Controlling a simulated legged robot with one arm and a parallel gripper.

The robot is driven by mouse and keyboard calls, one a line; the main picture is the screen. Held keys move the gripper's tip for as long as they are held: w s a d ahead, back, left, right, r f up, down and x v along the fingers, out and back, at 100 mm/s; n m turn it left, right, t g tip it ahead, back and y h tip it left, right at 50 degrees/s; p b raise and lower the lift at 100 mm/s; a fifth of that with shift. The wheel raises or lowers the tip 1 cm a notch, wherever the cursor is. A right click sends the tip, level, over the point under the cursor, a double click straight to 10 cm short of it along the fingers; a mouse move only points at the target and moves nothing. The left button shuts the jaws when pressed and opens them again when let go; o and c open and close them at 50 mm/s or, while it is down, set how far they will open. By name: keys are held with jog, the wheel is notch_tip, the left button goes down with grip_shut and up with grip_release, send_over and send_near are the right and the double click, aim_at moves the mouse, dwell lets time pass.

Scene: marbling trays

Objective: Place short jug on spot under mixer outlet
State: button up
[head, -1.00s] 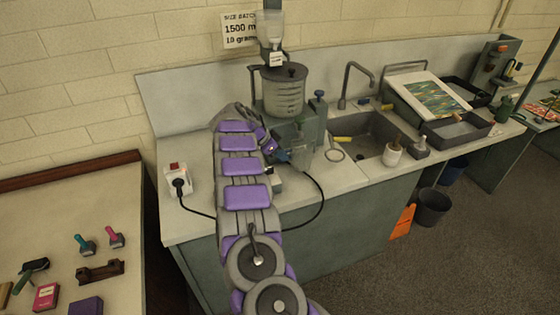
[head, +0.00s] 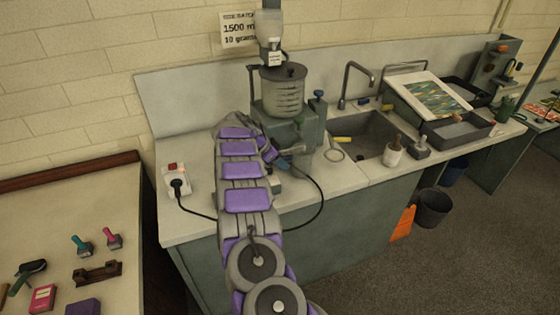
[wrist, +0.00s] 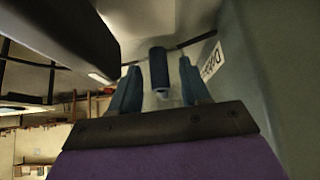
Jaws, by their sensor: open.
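The mixer (head: 283,92) stands on the counter, a dark-lidded vessel on a grey-green base. My gripper (head: 286,152) is low against the front of its base, partly behind my arm. In the wrist view, its two blue fingers (wrist: 158,66) are apart. A dark blue upright cylinder (wrist: 158,70) shows between them, with a gap on each side; I cannot tell whether it is the jug's handle. The short jug cannot be made out clearly in the head view now. The outlet and the spot under it are hidden by my arm and the base.
A white socket box (head: 177,180) with a black cable sits left of my arm. Right of the mixer are a round handled tool (head: 334,154), the sink (head: 368,133), and a white pot (head: 393,156). The counter's front strip (head: 330,178) is mostly clear.

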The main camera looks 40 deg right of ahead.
jog(key=shift+r, duration=0.1)
jog(key=p+v, duration=0.2)
jog(key=v, duration=0.9)
jog(key=s+a+r+n+t+y, duration=0.1)
jog(key=s+a+r+n+y, duration=0.35)
jog(key=a, duration=0.75)
jog(key=s+a+r+n, duration=0.3)
jog(key=s+a+n, duration=0.1)
jog(key=s, duration=0.3)
jog(key=s+a+r+n, duration=0.4)
jog(key=s, duration=0.3)
jog(key=s+a+f+n+y, duration=0.1)
jog(key=s+a+n, duration=0.1)
jog(key=s, duration=0.8)
jog(key=s+a+f+n+g+y, duration=0.1)
jog(key=s+a+n, duration=0.1)
jog(key=s, duration=0.9)
jog(key=s+a+f+n+y, duration=0.1)
jog(key=s+a+n, duration=0.1)
jog(key=s, duration=0.8)
jog(key=shift+s+a+n, duration=0.3)
jog(key=shift+n, duration=0.45)
